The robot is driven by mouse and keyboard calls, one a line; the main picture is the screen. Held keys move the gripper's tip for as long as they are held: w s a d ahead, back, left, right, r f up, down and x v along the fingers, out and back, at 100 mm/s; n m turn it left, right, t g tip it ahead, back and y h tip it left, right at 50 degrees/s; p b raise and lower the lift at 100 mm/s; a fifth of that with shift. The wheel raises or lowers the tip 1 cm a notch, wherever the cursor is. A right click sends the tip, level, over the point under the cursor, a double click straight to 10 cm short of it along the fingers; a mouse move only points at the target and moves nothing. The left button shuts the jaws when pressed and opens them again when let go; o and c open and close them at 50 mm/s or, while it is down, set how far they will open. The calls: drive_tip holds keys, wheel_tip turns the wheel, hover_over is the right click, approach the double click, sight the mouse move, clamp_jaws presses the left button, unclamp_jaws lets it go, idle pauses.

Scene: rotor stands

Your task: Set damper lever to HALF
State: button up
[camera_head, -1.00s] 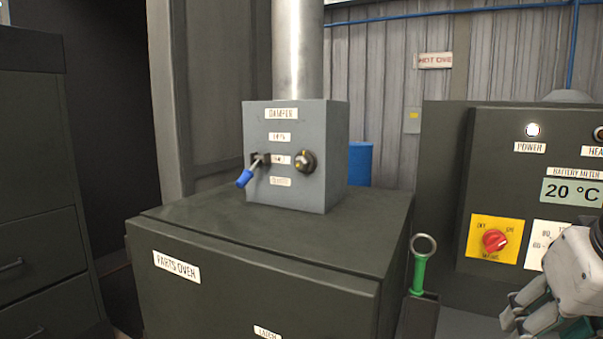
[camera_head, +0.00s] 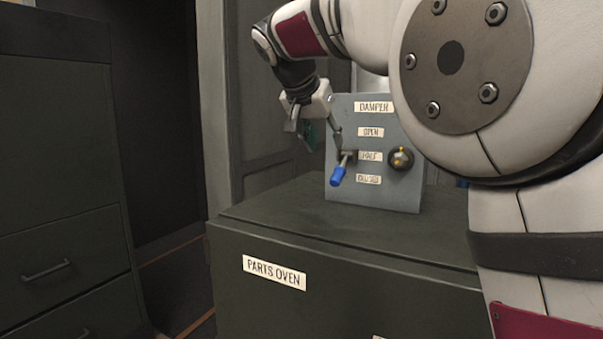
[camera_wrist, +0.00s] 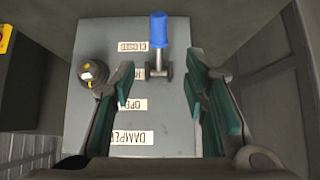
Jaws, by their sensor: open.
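The grey damper box (camera_head: 398,195) stands on the parts oven, with labels DAMPER, OPEN, HALF and CLOSED down its face. My gripper (camera_head: 313,132) is at the upper left of the box, close to the lever. In the wrist view the box is upside down, and the lever (camera_wrist: 159,32) lies ahead between the spread fingers of my gripper (camera_wrist: 162,80). The fingers are open and nothing is between their tips.
The parts oven (camera_head: 340,300) is below. Drawers (camera_head: 55,200) stand left. My arm hides the right side.

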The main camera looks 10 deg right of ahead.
sight(338, 169)
drive_tip(key=p+x, duration=0.1)
drive_tip(key=x, duration=1.2)
drive_tip(key=shift+d+f, duration=0.1)
drive_tip(key=shift+d, duration=0.15)
clamp_jaws()
